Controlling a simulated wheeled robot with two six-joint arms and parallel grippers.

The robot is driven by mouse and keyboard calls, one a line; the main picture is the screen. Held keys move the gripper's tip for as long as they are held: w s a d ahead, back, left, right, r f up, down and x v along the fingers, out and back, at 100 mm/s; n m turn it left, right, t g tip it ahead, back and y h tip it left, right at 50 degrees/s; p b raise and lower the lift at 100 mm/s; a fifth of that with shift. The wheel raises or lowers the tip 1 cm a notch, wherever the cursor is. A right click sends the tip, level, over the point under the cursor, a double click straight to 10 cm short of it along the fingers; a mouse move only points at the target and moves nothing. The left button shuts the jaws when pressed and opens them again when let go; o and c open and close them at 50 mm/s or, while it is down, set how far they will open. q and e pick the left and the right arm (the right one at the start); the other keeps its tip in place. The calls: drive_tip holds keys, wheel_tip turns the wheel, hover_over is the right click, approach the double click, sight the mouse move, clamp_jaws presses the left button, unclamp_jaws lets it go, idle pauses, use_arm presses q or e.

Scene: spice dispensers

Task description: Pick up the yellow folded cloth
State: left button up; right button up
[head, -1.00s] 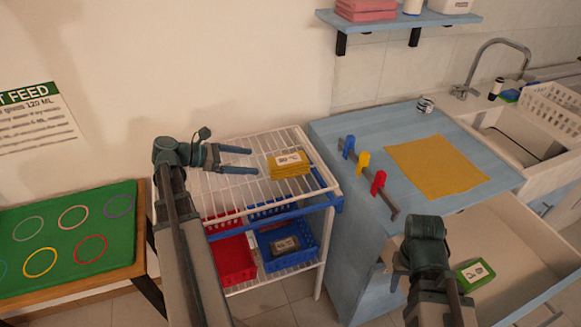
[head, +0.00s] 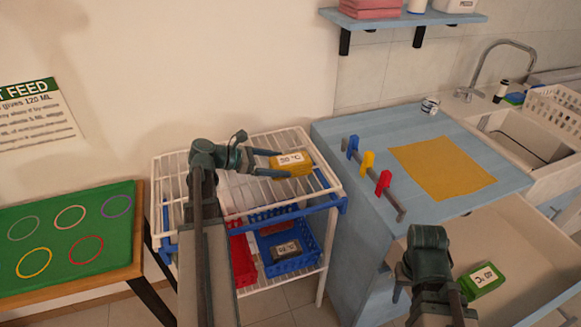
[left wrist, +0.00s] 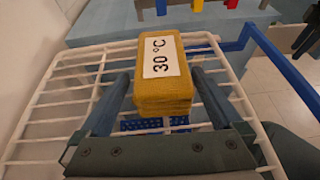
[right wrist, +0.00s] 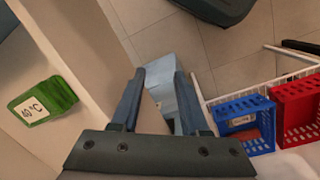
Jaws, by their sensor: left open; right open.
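The yellow folded cloth (head: 291,164) lies on the top of the white wire rack, with a white "30 °C" label on it. In the left wrist view the cloth (left wrist: 165,77) sits ahead of and partly between the fingertips. My left gripper (head: 276,163) is open, with its fingers on either side of the cloth's near end and a gap showing at each side. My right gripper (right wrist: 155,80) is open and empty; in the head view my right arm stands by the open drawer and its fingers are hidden.
The white wire rack (left wrist: 55,117) has red and blue baskets (head: 290,262) below; a dark labelled bundle is in the blue one. A green cloth (head: 482,280) lies in the drawer. A blue counter (head: 375,131) holds colored hooks and a flat yellow cloth (head: 440,167).

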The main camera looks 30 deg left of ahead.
sight(290, 165)
use_arm(q)
drive_tip(key=b+x, duration=0.1)
drive_tip(key=x, duration=0.3)
drive_tip(key=shift+d+f, duration=0.15)
drive_tip(key=c, duration=1.3)
wheel_tip(290, 165, up, 10)
drive_tip(key=p, duration=1)
